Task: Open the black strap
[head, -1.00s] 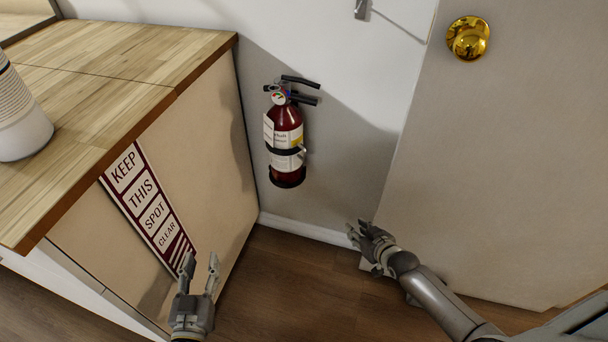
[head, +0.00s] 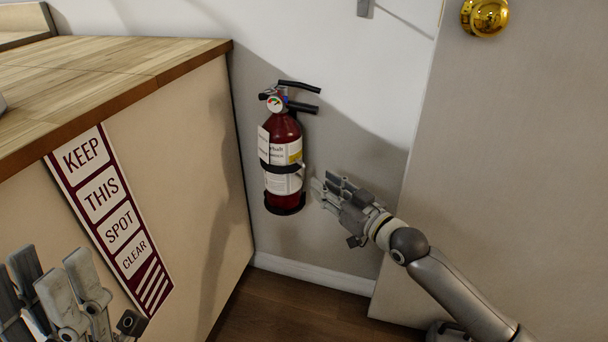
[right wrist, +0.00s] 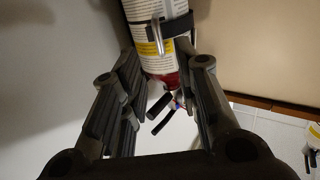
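The black strap (head: 281,168) wraps around the red fire extinguisher (head: 285,130), which hangs upright on the wall. A metal clasp (right wrist: 157,35) shows on the strap (right wrist: 172,27) in the right wrist view. My right gripper (head: 322,188) is just right of the extinguisher's lower part, apart from the strap. In the right wrist view its fingers are spread, with the extinguisher beyond and between them and nothing held. My left gripper (head: 55,278) is at the lower left in front of the cabinet, with its fingers apart and empty.
A cabinet with a wooden top (head: 120,75) and a "keep this spot clear" sign (head: 108,210) stands left of the extinguisher. A grey door (head: 520,170) with a gold knob (head: 485,16) is at the right. The floor below is clear.

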